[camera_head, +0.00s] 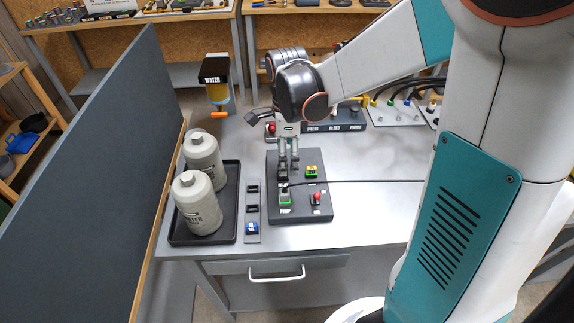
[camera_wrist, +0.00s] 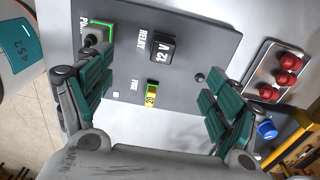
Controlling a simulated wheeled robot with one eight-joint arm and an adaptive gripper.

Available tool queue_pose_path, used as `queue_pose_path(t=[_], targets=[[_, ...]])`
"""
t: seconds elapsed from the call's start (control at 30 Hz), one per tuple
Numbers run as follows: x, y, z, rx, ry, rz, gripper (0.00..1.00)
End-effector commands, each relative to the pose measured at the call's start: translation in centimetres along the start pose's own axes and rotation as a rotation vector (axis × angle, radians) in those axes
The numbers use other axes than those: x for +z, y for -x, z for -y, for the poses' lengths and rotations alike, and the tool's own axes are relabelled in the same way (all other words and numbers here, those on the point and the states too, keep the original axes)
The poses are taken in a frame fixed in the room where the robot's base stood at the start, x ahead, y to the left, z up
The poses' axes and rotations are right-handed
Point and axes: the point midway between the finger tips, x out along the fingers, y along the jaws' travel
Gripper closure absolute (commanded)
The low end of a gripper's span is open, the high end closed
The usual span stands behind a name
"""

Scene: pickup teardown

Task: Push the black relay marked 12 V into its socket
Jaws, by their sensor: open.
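The black relay marked 12 V (camera_wrist: 162,48) stands on the dark panel (camera_wrist: 205,22), beside the RELAY label. How deep it sits in its socket I cannot tell; the socket is hidden under it. In the wrist view my gripper (camera_wrist: 157,82) is open, with one finger on each side of the relay's area and nothing between them. In the head view my gripper (camera_head: 289,155) points down over the back left of the panel (camera_head: 300,215), and its fingers mostly hide the relay.
A yellow-green fuse (camera_head: 311,171), a green-framed PUMP switch (camera_head: 285,198) and a red knob (camera_head: 316,198) are on the panel. White bottles (camera_head: 198,202) in a black tray (camera_head: 238,180) stand left. Bare table lies right of the panel.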

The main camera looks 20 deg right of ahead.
Motion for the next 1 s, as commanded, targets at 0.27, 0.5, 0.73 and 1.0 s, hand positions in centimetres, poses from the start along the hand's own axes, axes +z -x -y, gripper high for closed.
queue_pose_path(t=[0.27,0.5,0.73,1.0], targets=[[0.0,3.5,0.0,0.0,0.0,0.0,0.17],[0.5,4.8,0.1,0.0,0.164,0.0,0.69],[1.1,4.9,0.1,-0.001,0.467,0.0,1.0],[1.2,3.5,0.1,-0.001,0.526,0.0,1.0]])
